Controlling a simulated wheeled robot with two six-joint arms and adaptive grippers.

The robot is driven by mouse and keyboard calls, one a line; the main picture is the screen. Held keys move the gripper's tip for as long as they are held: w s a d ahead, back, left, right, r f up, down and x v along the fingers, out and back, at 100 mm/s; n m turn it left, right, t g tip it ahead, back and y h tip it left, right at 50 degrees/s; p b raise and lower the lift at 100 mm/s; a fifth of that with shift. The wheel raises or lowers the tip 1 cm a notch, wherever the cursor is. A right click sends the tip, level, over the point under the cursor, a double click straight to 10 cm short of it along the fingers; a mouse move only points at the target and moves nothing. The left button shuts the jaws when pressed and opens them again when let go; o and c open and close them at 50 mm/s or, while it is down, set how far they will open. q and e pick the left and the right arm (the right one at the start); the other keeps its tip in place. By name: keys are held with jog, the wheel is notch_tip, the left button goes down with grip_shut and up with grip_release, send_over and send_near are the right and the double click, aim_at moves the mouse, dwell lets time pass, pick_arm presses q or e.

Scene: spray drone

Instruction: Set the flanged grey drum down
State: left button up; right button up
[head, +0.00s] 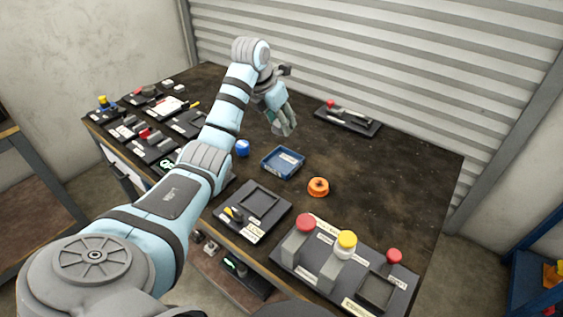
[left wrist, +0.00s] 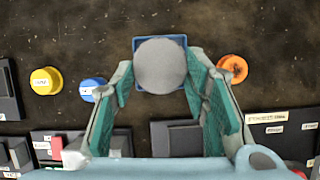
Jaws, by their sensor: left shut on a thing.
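The grey drum (left wrist: 160,66) shows in the left wrist view as a plain round grey face; its flange cannot be made out. My left gripper (left wrist: 160,75) is shut on it, one finger on each side. In the head view my left gripper (head: 283,128) is above the table, behind the blue tray, and the drum is hard to tell from the fingers. The blue square tray (head: 283,162) sits on the table. In the left wrist view its blue rim (left wrist: 136,42) shows around the drum, which hides its inside. My right gripper is not in view.
An orange spool (head: 318,187) stands right of the tray and a blue one (head: 243,148) left of it. A yellow one (left wrist: 45,81) shows in the left wrist view. Button panel (head: 342,262) and dark fixture (head: 252,211) line the front.

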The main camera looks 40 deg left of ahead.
aim_at(277, 134)
pick_arm(q)
notch_tip(277, 134, down, 7)
jog(key=shift+r+b, duration=0.2)
jog(key=shift+b, duration=0.3)
jog(key=x, duration=0.3)
jog(key=shift+f, duration=0.2)
jog(key=f, duration=0.1)
jog(key=f+b, duration=0.1)
jog(key=f, duration=0.1)
jog(key=shift+s, duration=0.2)
jog(key=shift+s+f, duration=0.1)
jog(key=shift+f, duration=0.2)
jog(key=o, duration=0.8)
jog(key=shift+o, duration=0.3)
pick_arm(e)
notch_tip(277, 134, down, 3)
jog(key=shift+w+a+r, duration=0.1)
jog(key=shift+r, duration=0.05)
